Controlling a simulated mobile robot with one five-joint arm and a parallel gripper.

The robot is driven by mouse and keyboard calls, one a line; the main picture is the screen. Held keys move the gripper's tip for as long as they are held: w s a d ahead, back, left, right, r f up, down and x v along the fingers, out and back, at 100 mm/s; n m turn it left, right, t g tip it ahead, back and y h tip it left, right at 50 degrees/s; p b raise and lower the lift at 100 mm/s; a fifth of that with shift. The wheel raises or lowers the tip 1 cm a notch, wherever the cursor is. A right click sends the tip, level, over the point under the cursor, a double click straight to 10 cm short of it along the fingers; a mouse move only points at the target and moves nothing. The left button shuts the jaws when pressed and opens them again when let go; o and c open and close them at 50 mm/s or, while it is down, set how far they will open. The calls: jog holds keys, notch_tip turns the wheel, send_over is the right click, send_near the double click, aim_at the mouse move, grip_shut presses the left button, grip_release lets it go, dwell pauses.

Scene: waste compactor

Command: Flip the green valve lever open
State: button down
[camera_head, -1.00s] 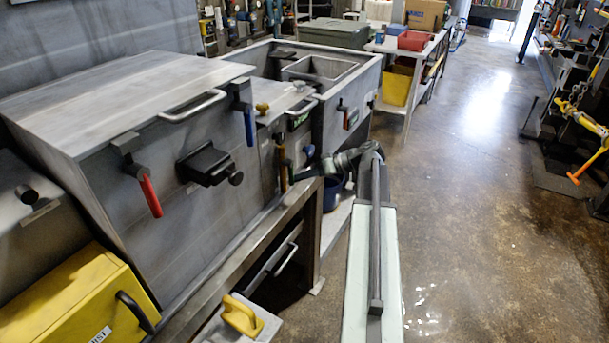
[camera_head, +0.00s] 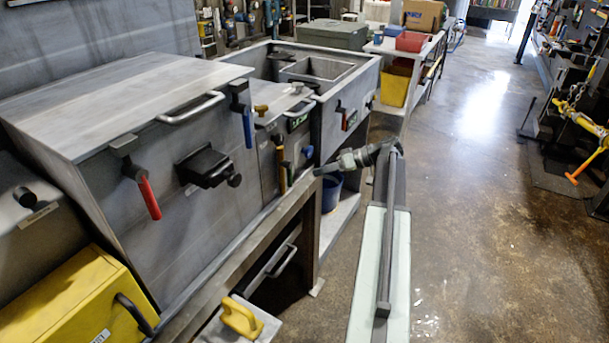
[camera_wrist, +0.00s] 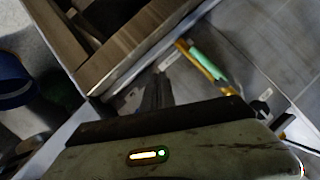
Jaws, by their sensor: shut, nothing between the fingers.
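In the wrist view a valve lever with a green grip (camera_wrist: 208,64) and yellow-orange parts stands out from a grey panel, up and to the right of my fingers. In the head view a yellow-orange lever (camera_head: 282,172) hangs down on the narrow middle panel; no green shows on it there, and I cannot tell if it is the same one. My gripper (camera_head: 320,171) is shut and empty, to the right of that lever and apart from it. The shut fingers also show in the wrist view (camera_wrist: 158,88).
A red-handled lever (camera_head: 149,198) and a blue-handled lever (camera_head: 248,127) hang on the large grey box. A small blue knob (camera_head: 308,152) sits near the gripper. A metal bench frame (camera_head: 258,235) runs below. A blue bucket (camera_head: 331,193) stands beneath.

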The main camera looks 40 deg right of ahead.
jog(key=s+d, duration=0.2)
jog(key=d, duration=0.1)
jog(key=s+d, duration=0.1)
jog(key=d, duration=0.1)
dwell(0.4)
